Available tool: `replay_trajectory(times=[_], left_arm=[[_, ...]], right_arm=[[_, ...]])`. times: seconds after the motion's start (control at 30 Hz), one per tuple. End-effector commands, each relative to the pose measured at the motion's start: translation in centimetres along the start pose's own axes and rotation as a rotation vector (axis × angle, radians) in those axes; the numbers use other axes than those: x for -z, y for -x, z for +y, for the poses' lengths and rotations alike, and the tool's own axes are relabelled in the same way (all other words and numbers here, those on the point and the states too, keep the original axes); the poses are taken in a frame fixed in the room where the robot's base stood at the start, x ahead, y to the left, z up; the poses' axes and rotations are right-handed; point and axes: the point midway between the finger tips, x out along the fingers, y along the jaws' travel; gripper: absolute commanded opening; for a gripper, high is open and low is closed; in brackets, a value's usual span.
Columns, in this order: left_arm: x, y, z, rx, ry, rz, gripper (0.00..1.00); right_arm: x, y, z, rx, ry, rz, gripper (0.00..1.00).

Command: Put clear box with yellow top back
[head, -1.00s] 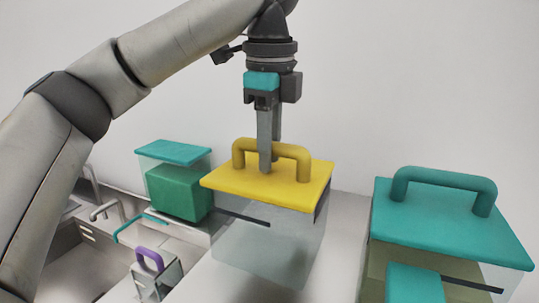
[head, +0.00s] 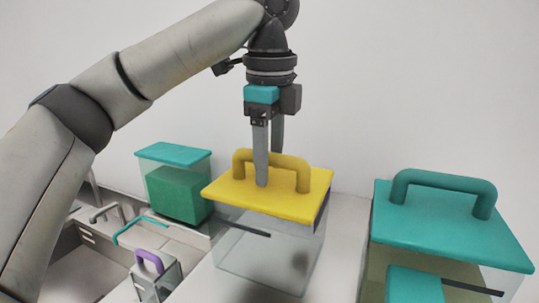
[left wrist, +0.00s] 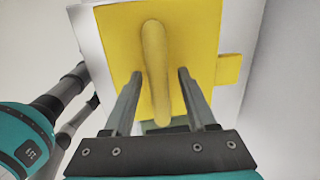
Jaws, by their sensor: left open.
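The clear box with the yellow top (head: 262,250) stands upright on the white surface in the head view. Its yellow lid (head: 230,192) carries an arched yellow handle (head: 303,178). My left gripper (head: 268,168) is open and points down at the handle, one finger on each side of it. In the left wrist view the handle (left wrist: 154,60) runs between the two open fingers (left wrist: 160,73), with a gap on both sides. I cannot tell whether a finger touches the lid. My right gripper is not in view.
A larger teal-topped box (head: 450,225) stands to the right. A teal-lidded box with a green block (head: 178,193) stands behind left. A small clear box with a purple handle (head: 150,262) and a sink with a faucet (head: 106,212) are at left. A white wall is behind.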

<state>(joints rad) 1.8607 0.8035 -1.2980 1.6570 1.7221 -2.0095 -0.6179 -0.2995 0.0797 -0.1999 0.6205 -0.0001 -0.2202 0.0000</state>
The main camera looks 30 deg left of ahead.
Motion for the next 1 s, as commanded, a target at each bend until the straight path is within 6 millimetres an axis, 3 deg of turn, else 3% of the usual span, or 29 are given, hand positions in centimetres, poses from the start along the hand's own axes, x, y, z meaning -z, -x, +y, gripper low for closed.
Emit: replay_trajectory(times=[0.27, 1.0], left_arm=[[0.0, 1.6, -0.1, 0.003, -0.001, -0.001, 0.57], [0.0, 10.8, 0.0, 0.001, 0.000, -0.001, 0.57]], right_arm=[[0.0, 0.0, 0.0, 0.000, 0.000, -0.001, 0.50], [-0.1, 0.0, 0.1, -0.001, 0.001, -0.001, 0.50]])
